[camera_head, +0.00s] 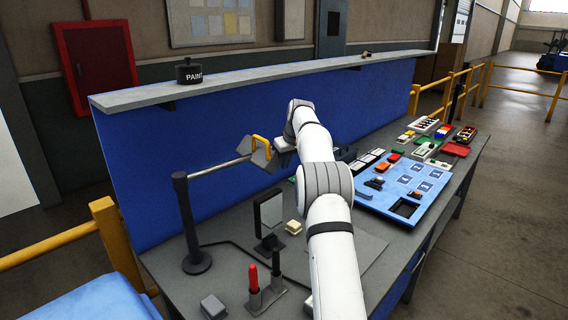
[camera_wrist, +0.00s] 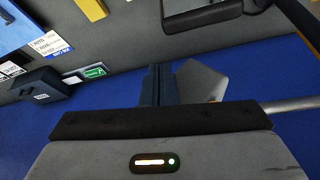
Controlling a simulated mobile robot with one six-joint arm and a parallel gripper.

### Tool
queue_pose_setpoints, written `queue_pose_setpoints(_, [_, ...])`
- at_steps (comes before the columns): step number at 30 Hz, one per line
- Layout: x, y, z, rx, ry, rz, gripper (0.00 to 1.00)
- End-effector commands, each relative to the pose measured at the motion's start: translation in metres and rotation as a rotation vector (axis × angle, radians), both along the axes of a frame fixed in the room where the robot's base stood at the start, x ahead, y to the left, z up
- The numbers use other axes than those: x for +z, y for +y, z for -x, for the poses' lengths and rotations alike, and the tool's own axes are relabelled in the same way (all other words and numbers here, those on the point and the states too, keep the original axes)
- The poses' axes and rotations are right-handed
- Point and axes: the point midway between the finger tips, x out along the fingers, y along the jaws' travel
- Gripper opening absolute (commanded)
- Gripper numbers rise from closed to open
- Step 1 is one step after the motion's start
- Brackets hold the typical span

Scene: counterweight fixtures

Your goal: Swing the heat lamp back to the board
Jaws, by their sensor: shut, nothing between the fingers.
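The heat lamp stands at the left of the bench on a dark post (camera_head: 187,225) with a round foot. Its metal rod reaches right to a grey, angled lamp head (camera_head: 262,156) with a yellow grip (camera_head: 260,143). In the wrist view, part of the grey lamp head (camera_wrist: 203,82) shows just behind my fingers, with the rod at the right. My gripper (camera_wrist: 159,72) is shut and empty, close to the lamp head; whether they touch I cannot tell. In the head view my fingers are not clear. A light-blue board (camera_head: 405,188) with parts lies on the bench at right.
A blue back panel (camera_head: 140,180) topped by a grey shelf (camera_head: 270,76) runs behind the lamp. A black-framed upright plate (camera_head: 268,213), a cream block (camera_head: 294,227) and a red-handled tool (camera_head: 253,278) stand in front. Several small parts crowd the far right of the bench.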

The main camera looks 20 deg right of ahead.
Motion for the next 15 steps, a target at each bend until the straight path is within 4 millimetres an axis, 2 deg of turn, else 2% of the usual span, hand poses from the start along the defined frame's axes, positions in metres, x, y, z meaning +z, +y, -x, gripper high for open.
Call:
queue_pose_setpoints(5, [-0.006, -0.008, 0.019, 0.002, -0.002, 0.0, 0.0])
queue_pose_setpoints(6, [-0.002, -0.01, 0.024, 0.002, -0.004, 0.001, 0.0])
queue_pose_setpoints(9, [0.028, -0.013, 0.032, 0.002, -0.007, 0.003, 0.0])
queue_pose_setpoints(15, [0.068, -0.017, 0.046, 0.002, -0.003, 0.001, 0.0])
